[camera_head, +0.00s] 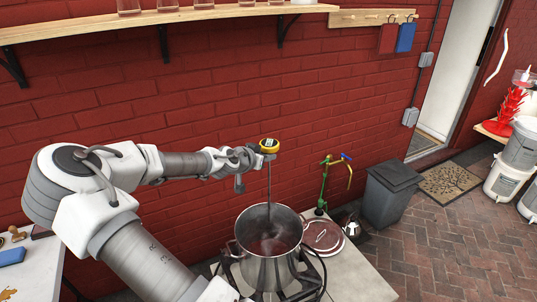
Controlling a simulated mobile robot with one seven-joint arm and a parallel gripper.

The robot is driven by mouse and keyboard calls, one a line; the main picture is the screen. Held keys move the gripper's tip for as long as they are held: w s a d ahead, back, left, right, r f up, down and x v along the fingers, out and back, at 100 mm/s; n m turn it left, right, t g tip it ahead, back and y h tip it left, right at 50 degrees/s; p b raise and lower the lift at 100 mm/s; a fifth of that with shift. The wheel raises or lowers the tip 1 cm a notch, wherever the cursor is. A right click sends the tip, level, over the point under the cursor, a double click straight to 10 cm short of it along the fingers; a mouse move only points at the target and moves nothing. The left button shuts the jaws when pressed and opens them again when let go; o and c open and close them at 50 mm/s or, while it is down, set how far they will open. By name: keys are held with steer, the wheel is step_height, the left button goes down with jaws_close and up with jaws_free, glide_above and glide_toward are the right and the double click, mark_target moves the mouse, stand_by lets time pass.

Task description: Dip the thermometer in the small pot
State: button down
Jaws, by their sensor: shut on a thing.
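A shiny steel pot (270,272) stands below on a black burner stand, open at the top, with reddish-brown contents showing inside. The probe's lower end overlaps the pot's opening in the picture. I cannot tell whether the tip reaches the liquid. It is the only pot I can make out, so I cannot compare its size.
A round lid (323,237) lies right of the pot on a pale counter (350,275). A wall shelf (190,16) runs above my arm. A blue object (12,257) lies on the left table.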

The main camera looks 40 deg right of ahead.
mark_target(269, 195)
steer(key=shift+f+b, duration=4.25)
steer(key=shift+f, duration=4.15)
step_height(269, 195, down, 13)
steer(key=b, duration=1.2)
steer(key=shift+a, duration=0.1)
